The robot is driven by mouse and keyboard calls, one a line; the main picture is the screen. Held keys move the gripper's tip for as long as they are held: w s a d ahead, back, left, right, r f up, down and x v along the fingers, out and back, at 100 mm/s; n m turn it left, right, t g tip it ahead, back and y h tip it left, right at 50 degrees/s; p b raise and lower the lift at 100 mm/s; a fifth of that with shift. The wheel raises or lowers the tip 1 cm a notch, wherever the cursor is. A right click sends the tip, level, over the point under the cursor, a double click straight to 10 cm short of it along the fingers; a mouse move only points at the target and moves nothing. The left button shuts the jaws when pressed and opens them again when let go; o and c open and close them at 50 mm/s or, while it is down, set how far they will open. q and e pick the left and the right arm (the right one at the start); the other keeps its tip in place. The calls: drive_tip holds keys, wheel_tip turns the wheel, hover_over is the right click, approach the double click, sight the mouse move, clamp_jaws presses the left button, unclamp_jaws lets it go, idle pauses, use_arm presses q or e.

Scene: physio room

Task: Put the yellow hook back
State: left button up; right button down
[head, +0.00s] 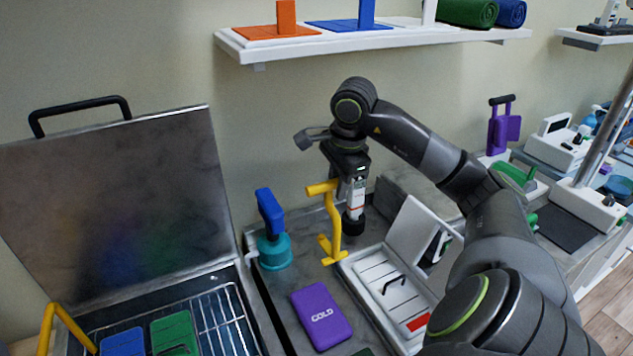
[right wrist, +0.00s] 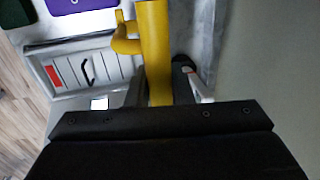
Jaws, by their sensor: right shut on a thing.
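The yellow hook (head: 335,222) is upright, with a short arm at its top and another at its lower end. My right gripper (head: 350,205) is shut on it, above the counter between the teal-and-blue tool and the open white case. In the right wrist view the hook (right wrist: 155,50) runs up between the two fingers (right wrist: 165,88). I cannot tell whether its lower end touches the counter. My left gripper is out of view.
A blue-handled teal tool (head: 273,240) stands close left of the hook. A purple COLD pack (head: 321,315) lies in front, beside the open white case (head: 372,283). An open metal-lidded unit (head: 120,200) fills the left. A shelf (head: 370,42) hangs above.

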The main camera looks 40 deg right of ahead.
drive_tip(key=w+d+p, duration=0.2)
drive_tip(key=w+d, duration=0.1)
drive_tip(key=w, duration=0.6)
wheel_tip(320, 180, down, 7)
drive_tip(key=p, duration=0.1)
drive_tip(key=shift+w+p, duration=0.25)
drive_tip(key=shift+p, duration=0.1)
drive_tip(key=shift+f, duration=0.15)
drive_tip(key=c, duration=1.3)
unclamp_jaws()
